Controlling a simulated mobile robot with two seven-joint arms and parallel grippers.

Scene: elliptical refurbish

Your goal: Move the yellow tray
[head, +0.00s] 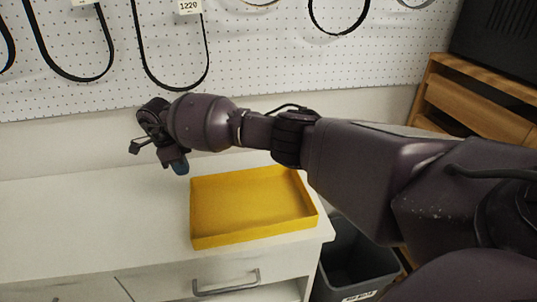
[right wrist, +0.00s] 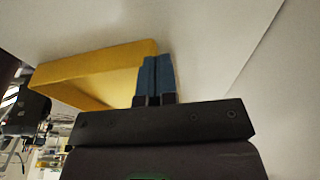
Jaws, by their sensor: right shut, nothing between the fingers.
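The yellow tray (head: 250,205) is shallow and open-topped. It sits flat at the right end of the white counter, close to its front and right edges. My right arm reaches in from the right and passes over the tray's far right corner. My right gripper (head: 178,165) is above the counter, just beyond the tray's far left corner. In the right wrist view the blue fingertips (right wrist: 156,75) are shut together with nothing between them, next to the yellow tray wall (right wrist: 95,65). I cannot tell whether they touch it. My left gripper is not in view.
The white counter (head: 90,225) is clear to the left of the tray. A perforated wall panel (head: 260,60) with hanging black belts rises behind. A grey bin (head: 352,268) stands on the floor right of the counter. A wooden cabinet (head: 475,105) is at the right.

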